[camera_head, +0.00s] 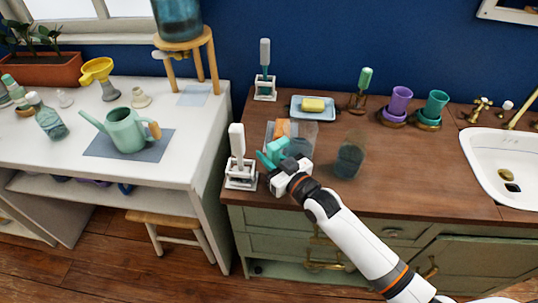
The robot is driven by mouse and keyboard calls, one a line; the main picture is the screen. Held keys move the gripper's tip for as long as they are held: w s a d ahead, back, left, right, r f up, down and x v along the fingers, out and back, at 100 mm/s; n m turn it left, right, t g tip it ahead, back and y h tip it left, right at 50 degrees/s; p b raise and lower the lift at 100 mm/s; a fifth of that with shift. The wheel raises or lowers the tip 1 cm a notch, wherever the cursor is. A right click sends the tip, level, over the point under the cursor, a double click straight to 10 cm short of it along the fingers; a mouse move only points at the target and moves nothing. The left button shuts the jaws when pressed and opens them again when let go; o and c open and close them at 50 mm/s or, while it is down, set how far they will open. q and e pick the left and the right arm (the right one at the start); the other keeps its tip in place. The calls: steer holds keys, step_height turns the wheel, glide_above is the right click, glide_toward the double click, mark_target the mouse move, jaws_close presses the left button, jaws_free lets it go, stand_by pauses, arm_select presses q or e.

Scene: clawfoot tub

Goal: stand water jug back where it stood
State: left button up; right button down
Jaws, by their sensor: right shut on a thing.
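My right gripper (272,158) reaches in from the lower right over the left part of the wooden counter. It is shut at teal parts beside a clear, see-through vessel, which I take to be the water jug (303,131). The vessel looks roughly upright. The gripper covers its lower part, so I cannot tell whether its base touches the counter. An orange thing (281,128) shows behind or through it. A dark, see-through glass vessel (349,156) stands apart to the right. My left gripper is not in view.
White holders stand at the counter's left edge (240,172) and back (265,88). A soap dish (299,114), purple cup (399,101), teal cup (433,108) and sink (478,150) line the back and right. A green watering can (127,131) stands on the white table.

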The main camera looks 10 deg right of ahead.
steer(key=shift+f+b, duration=0.35)
steer(key=shift+f, duration=0.1)
stand_by(0.4)
steer(key=c, duration=1.1)
jaws_free()
steer(key=shift+c, duration=0.2)
steer(key=shift+f, duration=0.15)
steer(key=c, duration=0.4)
steer(key=shift+o, duration=0.2)
steer(key=shift+s+a, duration=0.1)
